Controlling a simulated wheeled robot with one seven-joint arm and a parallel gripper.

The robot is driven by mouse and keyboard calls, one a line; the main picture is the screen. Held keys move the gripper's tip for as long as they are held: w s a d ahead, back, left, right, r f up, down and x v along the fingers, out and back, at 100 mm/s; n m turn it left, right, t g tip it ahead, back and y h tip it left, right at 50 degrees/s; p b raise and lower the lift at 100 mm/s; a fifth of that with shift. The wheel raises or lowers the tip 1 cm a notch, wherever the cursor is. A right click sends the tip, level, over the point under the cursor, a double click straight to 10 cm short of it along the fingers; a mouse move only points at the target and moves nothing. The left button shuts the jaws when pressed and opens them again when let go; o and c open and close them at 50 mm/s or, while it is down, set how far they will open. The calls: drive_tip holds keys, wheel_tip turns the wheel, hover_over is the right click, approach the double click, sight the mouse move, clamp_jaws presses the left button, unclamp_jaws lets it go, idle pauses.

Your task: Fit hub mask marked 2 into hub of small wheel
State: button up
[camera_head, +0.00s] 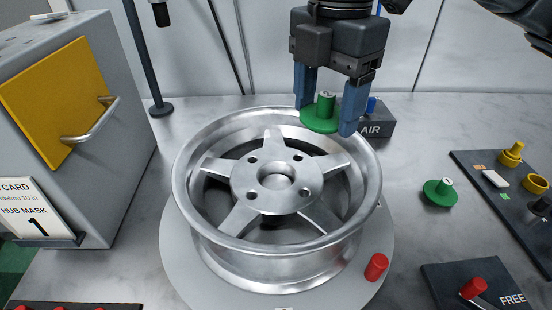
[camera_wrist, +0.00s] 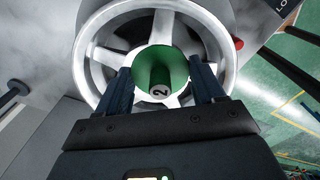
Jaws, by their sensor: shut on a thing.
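My gripper (camera_head: 331,105) is shut on a green hub mask (camera_head: 320,116), a flat disc with an upright knob. In the wrist view the knob of this held mask (camera_wrist: 160,75) shows a 2 on its top. The mask is held above the back right rim of the silver wheel (camera_head: 277,245), in the air. The wheel has five spokes and a round central hub hole (camera_head: 277,180), which shows empty in the head view. In the wrist view the mask hides the hub of the wheel (camera_wrist: 88,50).
A second green mask (camera_head: 440,192) lies on the table to the right. A dark AIR block (camera_head: 378,126) stands behind the wheel. A red peg (camera_head: 376,267) is at the wheel's front right. A dark FREE block (camera_head: 512,300) and tray (camera_head: 485,170) are right; a grey cabinet (camera_head: 100,170) is left.

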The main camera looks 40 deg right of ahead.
drive_tip(key=a+f, duration=0.1)
drive_tip(key=a, duration=0.1)
drive_tip(key=w+a+f, duration=0.1)
drive_tip(key=a, duration=0.1)
drive_tip(key=w+a+f, duration=0.1)
drive_tip(key=a+f, duration=0.1)
drive_tip(key=shift+a, duration=0.15)
wheel_tip(320, 180, down, 4)
drive_tip(key=shift+a+r, duration=0.1)
drive_tip(key=shift+r, duration=0.05)
drive_tip(key=shift+f, duration=0.3)
